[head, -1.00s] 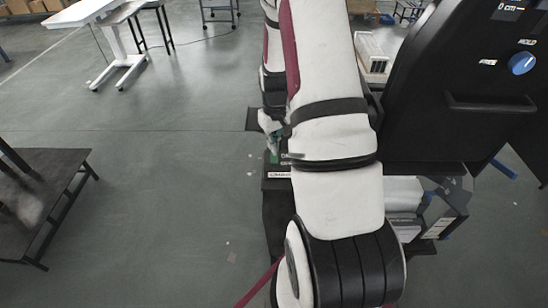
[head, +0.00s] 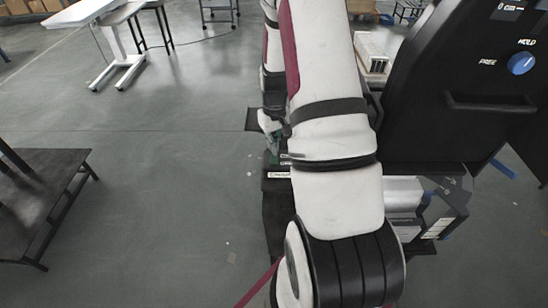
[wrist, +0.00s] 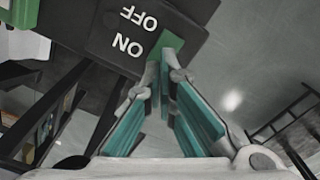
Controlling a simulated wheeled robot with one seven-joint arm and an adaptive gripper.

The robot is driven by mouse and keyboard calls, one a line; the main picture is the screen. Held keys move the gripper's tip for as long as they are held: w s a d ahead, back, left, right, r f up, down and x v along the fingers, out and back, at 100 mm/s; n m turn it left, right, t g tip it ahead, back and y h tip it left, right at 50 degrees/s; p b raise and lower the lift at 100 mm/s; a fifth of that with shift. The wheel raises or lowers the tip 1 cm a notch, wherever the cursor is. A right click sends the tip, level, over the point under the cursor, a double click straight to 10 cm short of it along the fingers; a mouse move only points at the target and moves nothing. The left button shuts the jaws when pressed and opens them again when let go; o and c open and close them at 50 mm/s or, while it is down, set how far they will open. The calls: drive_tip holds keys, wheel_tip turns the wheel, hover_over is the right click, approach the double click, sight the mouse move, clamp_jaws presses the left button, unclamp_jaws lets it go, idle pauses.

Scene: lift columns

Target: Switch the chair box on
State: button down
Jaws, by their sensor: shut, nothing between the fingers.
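The dark box marked ON and OFF (wrist: 118,50) fills the upper middle of the wrist view, its lettering upside down. A green switch piece (wrist: 173,42) shows at its edge beside the lettering. My gripper (wrist: 165,68) has teal finger pads, and its tips meet right at the green piece; I cannot tell whether they touch it. Nothing shows between the tips. In the head view my gripper (head: 270,140) is small, left of my white arm and over a black box with a white label (head: 279,174). My arm hides much of that box.
A tall black panel with a blue FREE/HOLD knob (head: 521,63) stands on the right. A dark low platform (head: 40,200) is at left and a white desk (head: 85,12) is at the back left. The grey floor between them is clear.

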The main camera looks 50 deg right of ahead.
drive_tip(key=shift+f+b, duration=0.35)
drive_tip(key=shift+f, duration=0.8)
idle(0.7)
drive_tip(key=shift+r+p, duration=1.3)
drive_tip(key=shift+r, duration=2.25)
